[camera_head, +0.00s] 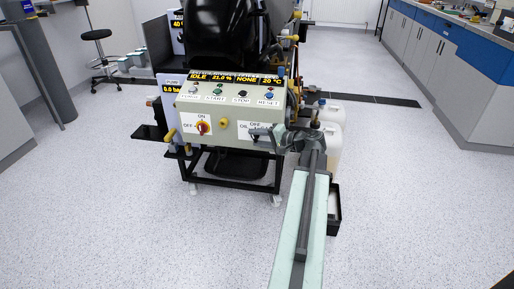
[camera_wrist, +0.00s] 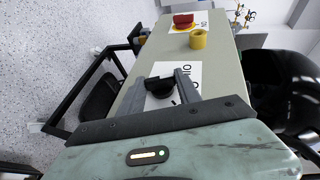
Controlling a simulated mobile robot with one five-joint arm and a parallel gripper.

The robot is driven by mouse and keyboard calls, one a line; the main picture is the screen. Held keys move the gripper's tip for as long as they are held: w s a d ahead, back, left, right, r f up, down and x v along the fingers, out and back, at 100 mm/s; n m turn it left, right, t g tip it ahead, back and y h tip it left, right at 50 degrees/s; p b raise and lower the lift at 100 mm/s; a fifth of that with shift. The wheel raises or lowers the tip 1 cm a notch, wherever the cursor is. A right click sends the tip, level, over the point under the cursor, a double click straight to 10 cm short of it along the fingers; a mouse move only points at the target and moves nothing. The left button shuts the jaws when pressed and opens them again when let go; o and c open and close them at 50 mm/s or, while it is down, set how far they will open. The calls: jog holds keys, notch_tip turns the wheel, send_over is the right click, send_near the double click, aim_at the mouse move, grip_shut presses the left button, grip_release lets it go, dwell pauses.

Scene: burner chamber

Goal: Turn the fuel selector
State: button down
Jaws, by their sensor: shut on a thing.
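A black rotary knob (camera_wrist: 159,87) sits on a white label on the cream control panel (camera_head: 228,108); it appears to be the fuel selector. My gripper (camera_wrist: 161,82) reaches it from the right side of the panel, with one finger on each side of the knob, shut on it. In the head view my gripper (camera_head: 260,132) covers much of the knob and its label, so the knob's exact setting is hard to read.
A red-and-yellow switch (camera_head: 202,128) is at the panel's left, and a yellow knob (camera_head: 223,122) is in the middle. Several push buttons line the top under a lit display (camera_head: 235,78). White canisters (camera_head: 328,140) stand right of the rig.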

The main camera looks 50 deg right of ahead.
jog(key=t+b, duration=0.1)
jog(key=b, duration=0.1)
jog(key=f+t+b, duration=0.1)
jog(key=b, duration=0.1)
jog(key=shift+s+m+y, duration=0.1)
jog(key=shift+m+y, duration=0.2)
jog(key=shift+m, duration=0.1)
jog(key=shift+t+b, duration=0.5)
jog(key=shift+b, duration=0.35)
jog(key=shift+r+m, duration=0.2)
jog(key=shift+m, duration=0.1)
jog(key=c, duration=0.8)
grip_release()
jog(key=shift+c, duration=0.2)
jog(key=s+d, duration=0.1)
jog(key=s, duration=0.6)
jog(key=shift+s+d, duration=0.15)
jog(key=shift+s, duration=0.2)
